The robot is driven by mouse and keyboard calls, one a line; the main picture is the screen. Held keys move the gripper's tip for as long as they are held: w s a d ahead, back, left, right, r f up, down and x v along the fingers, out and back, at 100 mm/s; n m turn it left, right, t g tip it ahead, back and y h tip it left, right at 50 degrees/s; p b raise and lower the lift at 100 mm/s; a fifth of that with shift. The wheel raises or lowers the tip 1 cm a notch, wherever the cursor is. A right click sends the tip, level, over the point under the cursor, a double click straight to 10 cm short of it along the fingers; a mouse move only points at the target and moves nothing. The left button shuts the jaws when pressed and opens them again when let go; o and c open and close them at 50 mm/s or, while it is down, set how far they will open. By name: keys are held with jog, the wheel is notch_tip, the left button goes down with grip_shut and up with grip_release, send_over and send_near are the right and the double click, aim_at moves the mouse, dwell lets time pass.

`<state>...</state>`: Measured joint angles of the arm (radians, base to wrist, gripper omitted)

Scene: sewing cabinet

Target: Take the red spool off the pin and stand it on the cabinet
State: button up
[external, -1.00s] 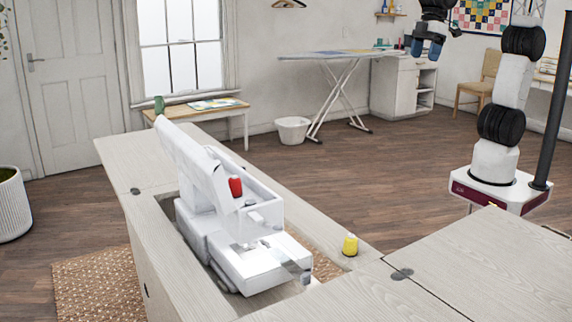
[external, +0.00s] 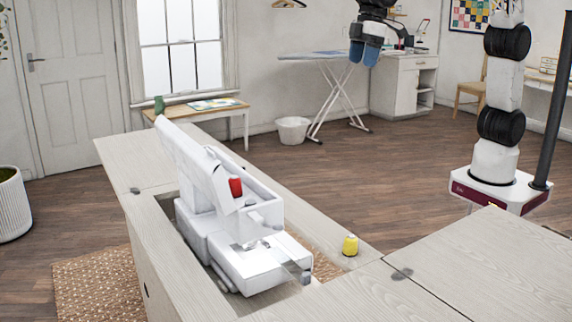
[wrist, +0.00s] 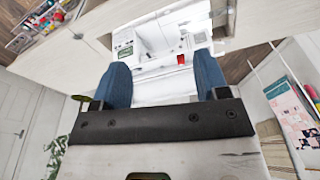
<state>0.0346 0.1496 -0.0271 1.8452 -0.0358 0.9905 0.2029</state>
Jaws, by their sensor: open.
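The red spool (external: 236,187) sits on the white sewing machine (external: 262,262), at the side of its raised upper part. The pin under it is hidden. The spool also shows in the wrist view (wrist: 181,59), between and beyond my fingers. The cabinet (external: 335,298) is the pale wooden top around the machine. My gripper (external: 364,54) is high up at the top of the external view, well apart from the spool. Its two blue fingers are apart and empty, and the wrist view shows the gap between them (wrist: 162,78).
A yellow spool (external: 350,245) stands on the cabinet to the right of the machine. The machine sits in a recessed opening in the top. The cabinet top at the right (external: 480,262) is clear. A green item (external: 159,104) stands near the cabinet's far end.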

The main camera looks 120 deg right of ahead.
jog(key=w+d+f, duration=0.1)
jog(key=w+f, duration=0.3)
jog(key=w, duration=0.6)
jog(key=w+d+f, duration=0.1)
jog(key=w+f, duration=0.3)
jog(key=w, duration=0.5)
jog(key=m, duration=0.2)
send_over(234, 181)
jog(key=s+d, duration=0.1)
jog(key=s, duration=0.1)
jog(key=shift+g, duration=0.3)
notch_tip(234, 181, down, 13)
jog(key=shift+w+d, duration=0.1)
jog(key=shift+f, duration=0.1)
jog(key=shift+w+f, duration=0.15)
jog(key=shift+f, duration=1.05)
jog(key=shift+f, duration=0.1)
jog(key=shift+w+f, duration=0.2)
jog(key=shift+f, duration=1.05)
jog(key=shift+w+f, duration=0.2)
jog(key=shift+f, duration=1.05)
